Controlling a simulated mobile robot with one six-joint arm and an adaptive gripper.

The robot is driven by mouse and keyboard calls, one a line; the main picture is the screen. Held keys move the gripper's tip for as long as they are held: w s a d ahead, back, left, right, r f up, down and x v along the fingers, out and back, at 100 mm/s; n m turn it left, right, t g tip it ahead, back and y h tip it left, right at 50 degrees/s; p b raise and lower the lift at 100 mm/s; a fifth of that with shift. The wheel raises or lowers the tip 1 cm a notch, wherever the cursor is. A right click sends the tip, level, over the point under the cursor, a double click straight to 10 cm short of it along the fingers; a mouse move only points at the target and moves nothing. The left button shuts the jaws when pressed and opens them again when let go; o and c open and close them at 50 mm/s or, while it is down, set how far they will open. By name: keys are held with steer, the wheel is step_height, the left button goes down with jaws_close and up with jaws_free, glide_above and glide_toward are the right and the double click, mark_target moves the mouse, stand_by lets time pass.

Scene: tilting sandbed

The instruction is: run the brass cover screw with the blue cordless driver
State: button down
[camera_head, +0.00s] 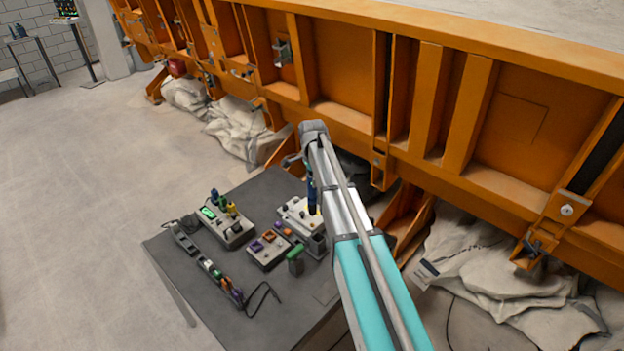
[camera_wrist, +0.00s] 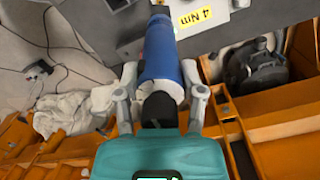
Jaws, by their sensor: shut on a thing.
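The blue cordless driver (camera_wrist: 160,50) is held in my gripper (camera_wrist: 160,72), whose two fingers press on its sides in the wrist view. In the head view the driver (camera_head: 311,193) hangs roughly upright below my wrist, over a light-coloured box (camera_head: 292,212) at the table's back edge. The box (camera_wrist: 211,22) also shows in the wrist view, with a yellow "4 Nm" label (camera_wrist: 196,16) to the right of the driver. The driver's tip is hidden, so I cannot tell whether it touches anything. I cannot make out the brass cover screw.
The dark table (camera_head: 312,300) also bears a box with a lit green part (camera_head: 228,228), a block with purple and orange parts (camera_head: 268,249), a green-handled item (camera_head: 295,258) and a strip of coloured pieces (camera_head: 217,273). An orange steel frame (camera_head: 345,117) stands close behind.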

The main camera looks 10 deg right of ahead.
mark_target(312, 188)
steer(key=shift+f+b, duration=1.8)
steer(key=shift+f, duration=0.4)
steer(key=shift+r, duration=0.4)
stand_by(2.2)
